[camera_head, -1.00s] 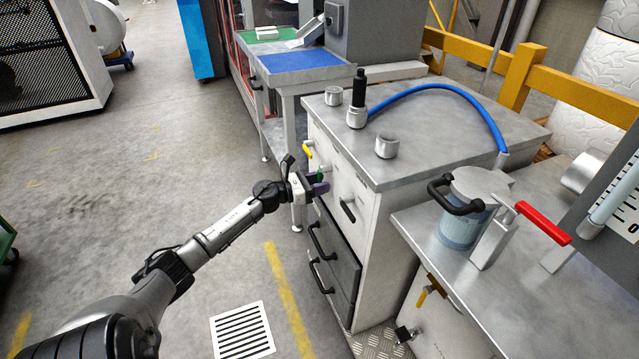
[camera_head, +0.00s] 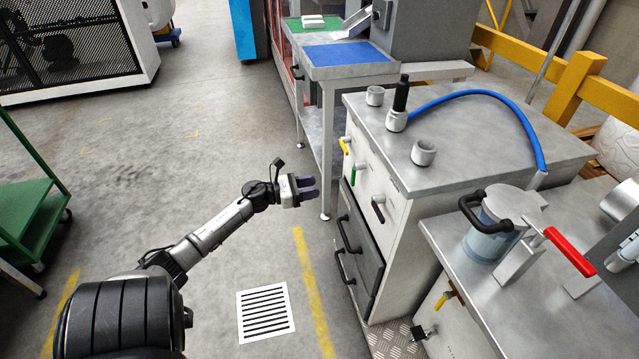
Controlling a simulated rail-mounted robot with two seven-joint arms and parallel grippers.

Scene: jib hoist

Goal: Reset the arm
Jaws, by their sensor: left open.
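My left arm reaches in from the lower left. Its left gripper (camera_head: 307,188) is open and empty, with its purple-grey fingers pointing right. It hangs over the floor, apart from the grey cabinet (camera_head: 400,215) to its right. On the cabinet's front are a yellow handle (camera_head: 345,146), a green handle (camera_head: 357,174) and a black handle (camera_head: 378,210). Nothing lies between the fingers. My right gripper does not show.
A bench with a blue mat (camera_head: 345,54) stands behind. A worktop at right holds a clear canister (camera_head: 490,238) and a red-handled lever (camera_head: 570,252). A green cart (camera_head: 30,205) stands at left.

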